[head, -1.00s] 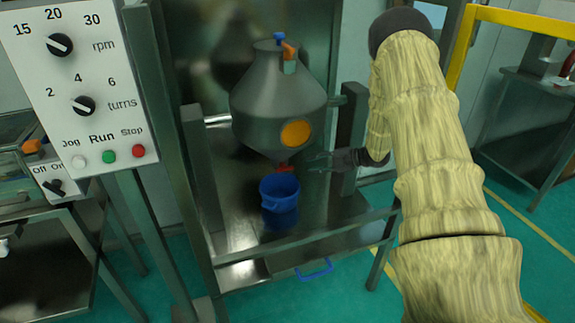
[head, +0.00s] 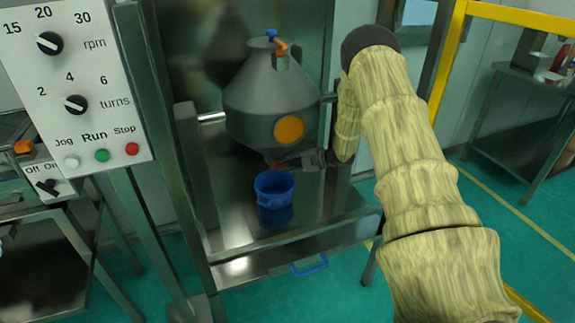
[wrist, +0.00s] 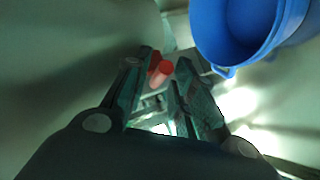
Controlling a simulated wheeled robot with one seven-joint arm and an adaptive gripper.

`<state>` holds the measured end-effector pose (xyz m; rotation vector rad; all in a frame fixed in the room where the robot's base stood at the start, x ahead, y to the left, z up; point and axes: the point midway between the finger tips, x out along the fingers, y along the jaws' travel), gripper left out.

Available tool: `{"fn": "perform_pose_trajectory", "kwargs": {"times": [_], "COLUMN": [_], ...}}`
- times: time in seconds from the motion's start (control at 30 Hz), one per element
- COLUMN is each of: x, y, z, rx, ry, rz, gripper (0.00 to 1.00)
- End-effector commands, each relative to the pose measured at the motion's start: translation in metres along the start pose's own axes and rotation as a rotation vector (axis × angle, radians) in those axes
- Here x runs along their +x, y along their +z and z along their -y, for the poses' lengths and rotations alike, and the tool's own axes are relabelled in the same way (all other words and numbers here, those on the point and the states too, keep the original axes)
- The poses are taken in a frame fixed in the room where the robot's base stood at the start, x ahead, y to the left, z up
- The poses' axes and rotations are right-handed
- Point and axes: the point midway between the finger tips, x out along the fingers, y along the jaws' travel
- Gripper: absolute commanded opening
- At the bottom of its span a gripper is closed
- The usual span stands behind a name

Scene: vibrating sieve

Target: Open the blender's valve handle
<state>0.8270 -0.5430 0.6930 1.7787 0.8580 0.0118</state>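The blender (head: 268,100) is a grey cone-shaped vessel hung in a metal frame, with an orange round plate on its side. Its red valve handle (head: 277,167) shows at the bottom outlet, partly hidden by my gripper. In the wrist view the red handle (wrist: 160,74) lies between my gripper's two spread fingers (wrist: 158,90). In the head view my gripper (head: 290,163) reaches in from the right, just below the cone. The fingers look open, with a gap on at least one side of the handle.
A blue pot (head: 273,190) stands on the metal table below the outlet, close to my gripper; it also shows at upper right in the wrist view (wrist: 236,30). A control panel (head: 75,85) stands at left. A yellow frame (head: 447,60) is at right.

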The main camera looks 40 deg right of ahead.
Motion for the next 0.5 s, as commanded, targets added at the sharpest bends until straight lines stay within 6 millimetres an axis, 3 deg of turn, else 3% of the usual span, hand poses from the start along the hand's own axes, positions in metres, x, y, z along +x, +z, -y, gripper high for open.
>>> {"fn": "perform_pose_trajectory", "kwargs": {"times": [0.1, 0.23, 0.5], "x": [-0.0002, -0.0005, -0.0004], "y": [0.0002, 0.0003, 0.0008], "z": [0.0001, 0.0001, 0.0001], "rx": [0.000, 0.000, 0.004], "ry": [0.000, 0.000, 0.005], "rz": [0.000, 0.001, -0.003], "gripper": [0.22, 0.00, 0.00]}}
